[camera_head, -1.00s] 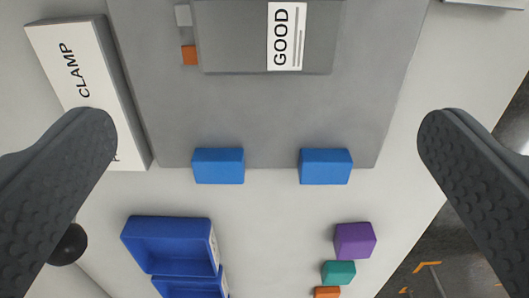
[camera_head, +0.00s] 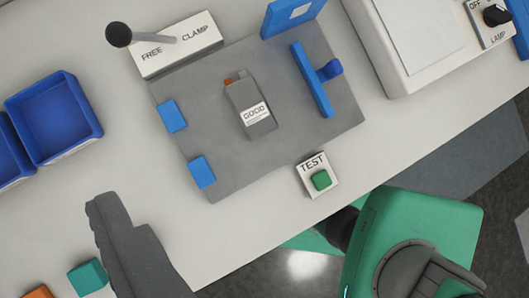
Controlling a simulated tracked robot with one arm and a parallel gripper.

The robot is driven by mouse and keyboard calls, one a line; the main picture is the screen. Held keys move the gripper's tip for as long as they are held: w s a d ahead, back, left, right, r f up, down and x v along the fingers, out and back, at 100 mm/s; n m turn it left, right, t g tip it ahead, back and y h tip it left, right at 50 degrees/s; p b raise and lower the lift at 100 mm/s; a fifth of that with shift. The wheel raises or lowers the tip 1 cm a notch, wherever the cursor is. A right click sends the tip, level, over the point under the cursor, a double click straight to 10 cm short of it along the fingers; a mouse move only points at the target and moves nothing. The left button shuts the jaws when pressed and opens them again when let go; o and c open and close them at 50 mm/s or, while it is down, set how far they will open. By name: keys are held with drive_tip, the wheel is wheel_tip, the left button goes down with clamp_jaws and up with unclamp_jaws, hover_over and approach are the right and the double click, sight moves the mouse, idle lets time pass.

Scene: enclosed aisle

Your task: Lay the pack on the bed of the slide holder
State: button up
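The pack (camera_head: 248,104) is a dark grey flat block with a white GOOD label and small orange and grey tabs at one end. It lies flat on the grey bed (camera_head: 225,165) of the holder, near its middle. Two blue blocks (camera_head: 202,172) stand on the bed's left edge. A blue bar with a knob (camera_head: 313,80) stands to the right, apart from the pack. One dark finger of my gripper (camera_head: 125,245) shows at the lower left, well clear of the pack, with bare table beside it. The other finger is not clearly visible. Nothing is held.
A FREE/CLAMP box (camera_head: 180,47) with a black-knobbed lever borders the bed's top; the lever's knob is at the FREE end. A TEST box (camera_head: 317,175) with a green button sits below the bed. Blue bins (camera_head: 65,117) stand left, a white lamp unit (camera_head: 400,75) upper right.

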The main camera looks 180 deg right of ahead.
drive_tip(key=s+a+r+n+t+y, duration=0.1)
drive_tip(key=s+a+r+n+t, duration=0.1)
drive_tip(key=a+r+n, duration=0.2)
drive_tip(key=s+a+r+n+t, duration=0.2)
drive_tip(key=a+r+n+t, duration=0.1)
drive_tip(key=r, duration=0.8)
drive_tip(key=s+a+r+n+t+y, duration=0.1)
drive_tip(key=s+a+r+n+t, duration=0.1)
drive_tip(key=a+r+n, duration=0.4)
drive_tip(key=shift+s+a+r+t+y, duration=0.2)
drive_tip(key=shift+a+r+t+y, duration=0.1)
drive_tip(key=shift+r, duration=0.4)
